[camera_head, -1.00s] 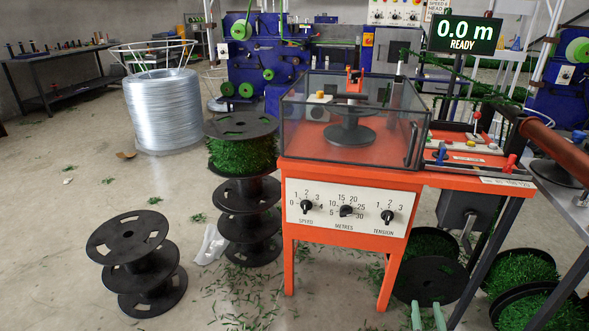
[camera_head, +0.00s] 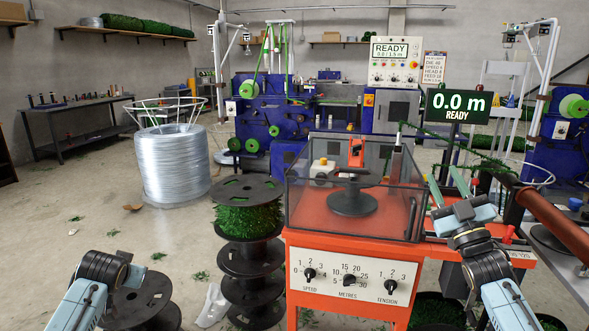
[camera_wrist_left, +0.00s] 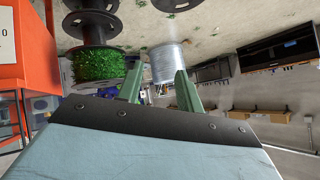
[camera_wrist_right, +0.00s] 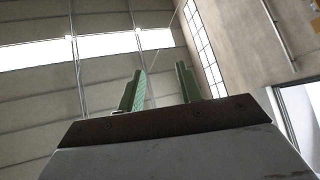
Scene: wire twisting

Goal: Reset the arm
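My right gripper (camera_head: 449,186) is raised at the right, its two green fingers apart and pointing up, in front of the orange machine's right-hand panel. In the right wrist view (camera_wrist_right: 158,86) its fingers are apart with nothing between them, against the ceiling and wall. My left arm (camera_head: 95,285) enters at the lower left of the head view, in front of a black spool; its fingers are not visible there. In the left wrist view my left gripper (camera_wrist_left: 160,88) has its green fingers apart and empty. The image there is upside down.
The orange winding machine (camera_head: 350,275) has a clear cover over an empty black reel (camera_head: 352,202). Stacked spools with green tinsel (camera_head: 248,222) stand to its left. A silver wire coil (camera_head: 175,165) stands behind. The floor at left is mostly open.

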